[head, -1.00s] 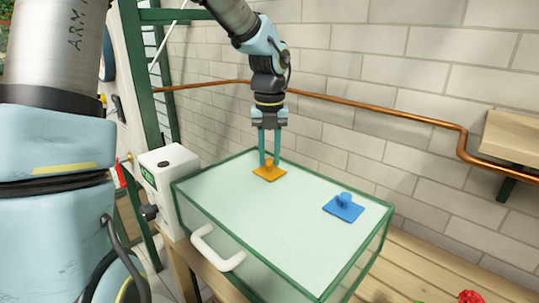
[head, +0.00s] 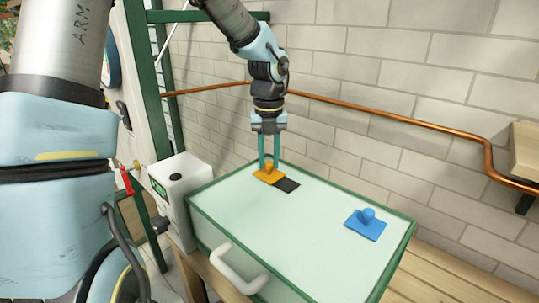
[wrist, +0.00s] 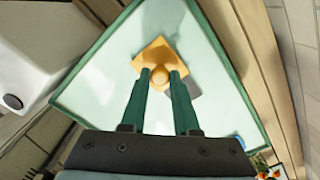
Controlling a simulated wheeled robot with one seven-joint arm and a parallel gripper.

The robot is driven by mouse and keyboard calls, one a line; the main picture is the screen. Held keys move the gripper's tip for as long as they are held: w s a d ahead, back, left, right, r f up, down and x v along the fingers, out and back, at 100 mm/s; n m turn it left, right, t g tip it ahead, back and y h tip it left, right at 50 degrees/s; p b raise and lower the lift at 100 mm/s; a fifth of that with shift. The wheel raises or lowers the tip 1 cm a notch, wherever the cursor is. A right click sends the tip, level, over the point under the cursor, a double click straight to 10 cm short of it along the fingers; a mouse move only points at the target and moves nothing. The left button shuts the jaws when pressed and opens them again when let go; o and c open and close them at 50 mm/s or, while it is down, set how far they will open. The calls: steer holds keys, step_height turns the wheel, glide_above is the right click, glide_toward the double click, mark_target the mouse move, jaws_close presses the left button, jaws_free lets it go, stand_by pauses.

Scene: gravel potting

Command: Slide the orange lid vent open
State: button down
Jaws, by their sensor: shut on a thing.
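The orange lid vent (head: 266,175) is a flat orange plate with a round knob, on the pale lid (head: 300,225) of a green-edged case. A dark opening (head: 286,185) shows in the lid right beside the plate. My gripper (head: 269,165) points down and is shut on the orange knob. In the wrist view the two green fingers of my gripper (wrist: 160,80) stand on either side of the knob of the orange vent (wrist: 154,52). The opening shows there as a grey patch (wrist: 191,88), partly behind a finger.
A blue vent (head: 366,223) with a knob sits toward the lid's right side. A white handle (head: 238,271) is on the case front. A white box (head: 180,190) stands close at the left. A copper pipe (head: 400,122) runs along the brick wall behind.

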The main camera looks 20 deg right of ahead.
mark_target(268, 163)
steer(key=c, duration=0.9)
jaws_free()
steer(key=shift+w+a, duration=0.2)
steer(key=shift+w, duration=0.1)
steer(key=shift+o, duration=1.2)
steer(key=shift+s, duration=0.1)
step_height(268, 163, up, 11)
steer(key=b, duration=0.1)
steer(key=shift+b, duration=0.3)
steer(key=shift+s+f, duration=0.1)
steer(key=shift+f, duration=0.05)
